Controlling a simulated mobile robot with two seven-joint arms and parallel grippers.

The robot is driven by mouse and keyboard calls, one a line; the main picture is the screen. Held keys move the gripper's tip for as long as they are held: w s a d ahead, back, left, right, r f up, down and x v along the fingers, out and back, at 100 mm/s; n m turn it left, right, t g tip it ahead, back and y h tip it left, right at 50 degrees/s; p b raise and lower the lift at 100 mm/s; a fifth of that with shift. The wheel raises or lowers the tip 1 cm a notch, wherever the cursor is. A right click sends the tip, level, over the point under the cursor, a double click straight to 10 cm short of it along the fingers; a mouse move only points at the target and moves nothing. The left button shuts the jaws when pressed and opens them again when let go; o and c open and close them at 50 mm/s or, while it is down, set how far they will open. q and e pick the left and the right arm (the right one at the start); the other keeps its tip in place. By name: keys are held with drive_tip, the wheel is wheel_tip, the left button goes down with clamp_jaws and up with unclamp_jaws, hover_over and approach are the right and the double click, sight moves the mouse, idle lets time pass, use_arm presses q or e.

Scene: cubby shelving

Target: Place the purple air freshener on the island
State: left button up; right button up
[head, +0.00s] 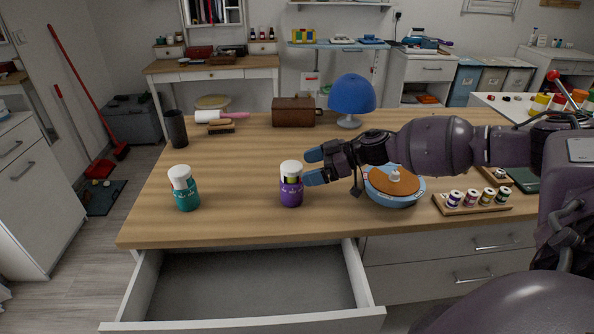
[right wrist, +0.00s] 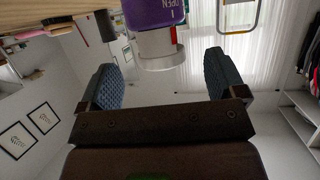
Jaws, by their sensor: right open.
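The purple air freshener (head: 291,191), with a white cap, stands upright on the wooden island top (head: 240,222), left of centre near its front. My right gripper (head: 309,168) is open beside it on its right, with blue fingertips close to its upper part. In the right wrist view, the air freshener (right wrist: 152,14) shows at the top, beyond the open fingers (right wrist: 166,72), with its white cap pointing down in the picture. I cannot tell whether a finger touches it. My left gripper is not in view.
A teal canister (head: 186,190) with a white cap stands to the left. An open, empty drawer (head: 250,284) juts out in front.

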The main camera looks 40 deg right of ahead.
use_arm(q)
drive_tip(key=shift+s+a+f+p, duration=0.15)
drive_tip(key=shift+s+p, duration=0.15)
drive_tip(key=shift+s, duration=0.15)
use_arm(e)
drive_tip(key=v, duration=0.6)
drive_tip(key=shift+d, duration=0.2)
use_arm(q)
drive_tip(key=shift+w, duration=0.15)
use_arm(e)
drive_tip(key=shift+s+r, duration=0.1)
drive_tip(key=shift+s, duration=0.05)
